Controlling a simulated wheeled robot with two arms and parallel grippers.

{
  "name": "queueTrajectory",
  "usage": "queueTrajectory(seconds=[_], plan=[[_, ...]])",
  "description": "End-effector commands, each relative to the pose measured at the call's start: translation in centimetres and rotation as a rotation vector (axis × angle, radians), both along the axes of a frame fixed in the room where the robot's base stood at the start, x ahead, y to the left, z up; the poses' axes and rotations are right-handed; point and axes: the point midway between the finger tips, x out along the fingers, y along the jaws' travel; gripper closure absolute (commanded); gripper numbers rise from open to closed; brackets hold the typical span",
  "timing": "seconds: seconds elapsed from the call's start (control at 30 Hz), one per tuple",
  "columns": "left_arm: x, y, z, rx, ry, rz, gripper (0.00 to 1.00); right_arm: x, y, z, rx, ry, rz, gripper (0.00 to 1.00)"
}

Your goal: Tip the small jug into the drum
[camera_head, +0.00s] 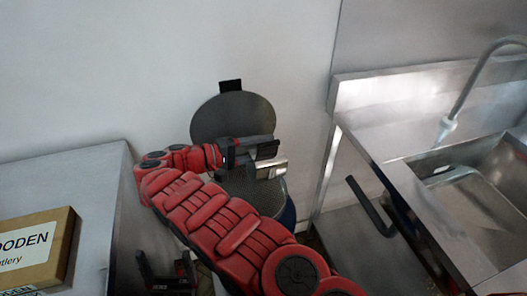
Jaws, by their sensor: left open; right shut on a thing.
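The drum (268,203) stands against the wall between the two metal units, its round grey lid (233,112) raised behind it. The red arm covers much of its body and opening. My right gripper (256,153) is above the drum, pointing right. It is shut on a small shiny metal piece (275,168), which seems to be the small jug, lying sideways and mostly hidden by the fingers. I cannot tell whether anything is coming out of it. My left gripper (166,277) is low at the bottom edge, open and empty, left of the drum.
A metal counter (70,185) at left bears a cardboard box (38,248) of wooden cutlery. At right stands a steel sink unit (385,140) with a tap (462,100). Its edge and legs are close to the drum's right side.

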Motion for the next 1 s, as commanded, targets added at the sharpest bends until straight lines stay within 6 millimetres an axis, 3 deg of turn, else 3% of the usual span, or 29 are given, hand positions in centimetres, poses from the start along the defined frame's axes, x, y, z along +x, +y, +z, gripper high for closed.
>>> queueTrajectory(seconds=[1.0], plan=[[0.0,0.0,-5.9,0.0,0.0,0.0,0.1,-0.2,1.0,0.1,-0.09,-0.031,0.002,1.0]])
